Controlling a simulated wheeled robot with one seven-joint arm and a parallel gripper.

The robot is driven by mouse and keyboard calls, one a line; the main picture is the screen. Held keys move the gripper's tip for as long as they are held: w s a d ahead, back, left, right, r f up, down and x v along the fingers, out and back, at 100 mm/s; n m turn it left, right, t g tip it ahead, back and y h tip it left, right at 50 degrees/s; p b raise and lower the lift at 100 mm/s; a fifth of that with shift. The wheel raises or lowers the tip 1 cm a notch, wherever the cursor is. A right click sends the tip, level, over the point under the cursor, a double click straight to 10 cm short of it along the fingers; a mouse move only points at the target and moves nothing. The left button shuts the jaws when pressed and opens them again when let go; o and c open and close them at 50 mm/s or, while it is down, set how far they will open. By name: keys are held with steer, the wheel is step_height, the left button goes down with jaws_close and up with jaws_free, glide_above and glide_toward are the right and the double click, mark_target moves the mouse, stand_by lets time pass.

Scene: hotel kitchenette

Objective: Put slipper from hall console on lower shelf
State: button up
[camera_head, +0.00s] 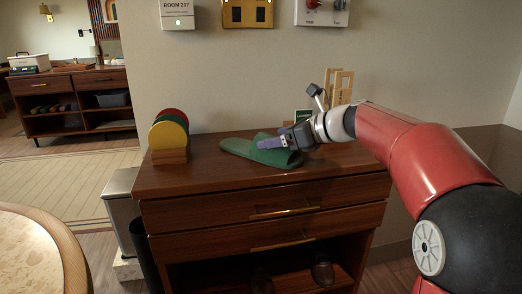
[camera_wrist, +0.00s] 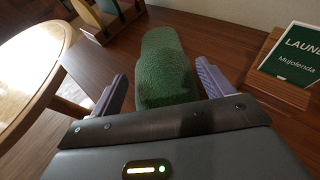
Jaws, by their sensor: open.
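A green slipper (camera_head: 262,150) lies on top of the brown wooden hall console (camera_head: 200,180). My gripper (camera_head: 272,143) is at the slipper's right end. In the wrist view the slipper (camera_wrist: 165,65) lies between the two purple fingers of my gripper (camera_wrist: 160,90), with a gap on each side, so the gripper is open. The console has two drawers with brass handles and an open lower shelf (camera_head: 295,277) beneath them. Dark round objects (camera_head: 322,274) stand on that shelf, partly in shadow. The shelf's left part is dark and hard to make out.
A holder with round coloured discs (camera_head: 169,135) stands on the console's left. A laundry sign (camera_wrist: 290,58) stands to the right of the slipper. A grey bin (camera_head: 122,205) is left of the console, and a round table (camera_head: 70,250) is at lower left.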

mark_target(271, 136)
steer(key=x, duration=0.3)
steer(key=shift+a, duration=0.15)
steer(key=shift+c, duration=0.3)
steer(key=c, duration=1.1)
steer(key=shift+r, duration=0.15)
